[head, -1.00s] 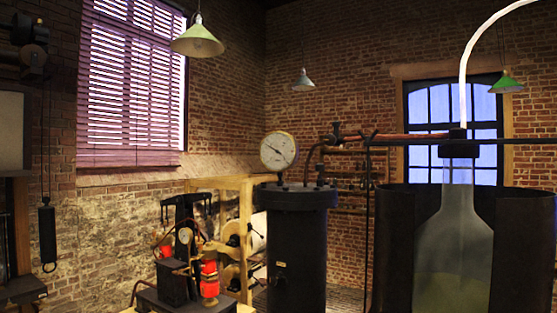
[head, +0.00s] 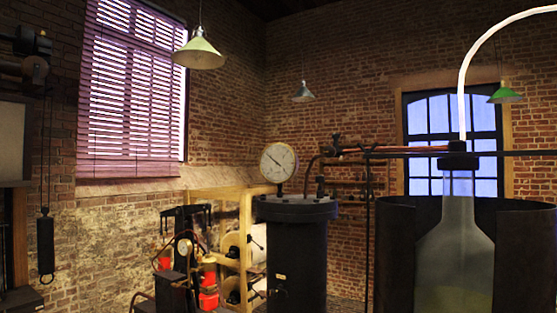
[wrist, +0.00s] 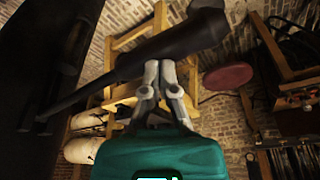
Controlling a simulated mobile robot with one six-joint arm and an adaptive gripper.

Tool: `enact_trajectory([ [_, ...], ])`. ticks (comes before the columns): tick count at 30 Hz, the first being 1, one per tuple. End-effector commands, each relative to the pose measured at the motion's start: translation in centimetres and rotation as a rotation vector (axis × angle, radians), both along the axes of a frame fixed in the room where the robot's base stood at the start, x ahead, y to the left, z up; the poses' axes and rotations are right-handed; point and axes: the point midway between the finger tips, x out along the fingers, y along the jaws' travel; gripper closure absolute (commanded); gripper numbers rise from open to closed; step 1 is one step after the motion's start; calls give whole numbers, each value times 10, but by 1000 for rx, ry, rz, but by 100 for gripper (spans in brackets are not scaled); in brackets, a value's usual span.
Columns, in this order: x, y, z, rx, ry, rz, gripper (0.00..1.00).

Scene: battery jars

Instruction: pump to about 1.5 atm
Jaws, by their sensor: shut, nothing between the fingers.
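A round white pressure gauge (head: 278,162) stands on top of a dark upright cylinder (head: 297,245) in the head view. Its thin needle points to the upper left, and the numbers are too small to read. In the wrist view my gripper (wrist: 159,66) is shut and empty. Its fingertips are at the lower edge of a long dark bar (wrist: 135,62) that slants across the picture and is thicker at its upper right end. I cannot tell whether they touch, or whether this bar is the pump's handle. My gripper does not show clearly in the head view.
A glass bottle (head: 455,245) with a pale tube stands inside a dark open casing (head: 525,250) at right. Red-and-black apparatus with a small gauge (head: 184,247) and a wooden frame (head: 245,225) stand left of the cylinder. A round red seat (wrist: 228,76) shows in the wrist view.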

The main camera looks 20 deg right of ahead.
Motion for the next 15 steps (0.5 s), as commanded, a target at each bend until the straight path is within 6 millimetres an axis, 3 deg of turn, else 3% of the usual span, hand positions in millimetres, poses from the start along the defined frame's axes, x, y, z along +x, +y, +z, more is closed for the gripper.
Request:
enact_trajectory([
  [1, 1, 0, 10, 0, -1, 0, 100],
  [15, 1, 0, 54, 0, -1, 0, 100],
])
